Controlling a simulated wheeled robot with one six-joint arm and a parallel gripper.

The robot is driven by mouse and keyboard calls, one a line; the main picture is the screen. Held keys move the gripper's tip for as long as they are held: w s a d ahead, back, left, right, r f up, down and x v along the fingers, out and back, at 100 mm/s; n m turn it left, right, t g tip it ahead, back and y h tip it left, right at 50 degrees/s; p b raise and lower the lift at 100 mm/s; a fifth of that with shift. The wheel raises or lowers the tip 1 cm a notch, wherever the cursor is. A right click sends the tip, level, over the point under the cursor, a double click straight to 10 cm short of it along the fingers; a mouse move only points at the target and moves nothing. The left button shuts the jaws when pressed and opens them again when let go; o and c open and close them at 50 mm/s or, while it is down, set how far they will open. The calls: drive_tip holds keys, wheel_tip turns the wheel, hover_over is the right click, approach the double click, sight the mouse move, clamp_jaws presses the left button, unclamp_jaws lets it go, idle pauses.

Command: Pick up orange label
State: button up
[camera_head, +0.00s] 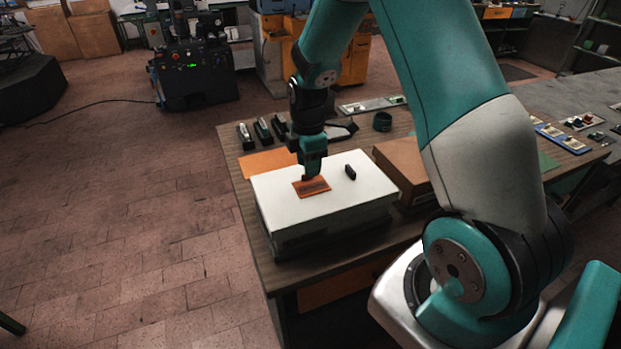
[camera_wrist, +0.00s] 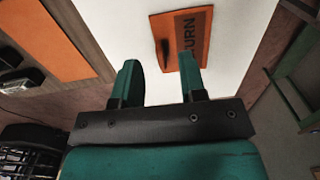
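The orange label (camera_head: 312,188) lies flat on the white top of a box (camera_head: 277,203). In the wrist view, the label (camera_wrist: 198,28) carries dark lettering, of which "URN" is legible. A small dark upright tab (camera_wrist: 163,52) stands at its near left part. My gripper (camera_head: 311,170) is just above the label in the head view. In the wrist view my gripper (camera_wrist: 159,64) is open, with the tab seen between its fingertips and the right finger overlapping the label's near edge. I cannot tell whether the fingers touch the label.
A small black block (camera_head: 350,172) stands on the white top to the right. An orange sheet (camera_head: 266,163) lies behind the box on the table. A brown box (camera_head: 403,165) stands to the right. Several small tools (camera_head: 262,131) lie at the back left.

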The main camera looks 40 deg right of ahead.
drive_tip(key=shift+f, duration=1.25)
clamp_jaws()
drive_tip(key=shift+r, duration=0.15)
wheel_tip(320, 180, up, 23)
drive_tip(key=shift+b, duration=0.3)
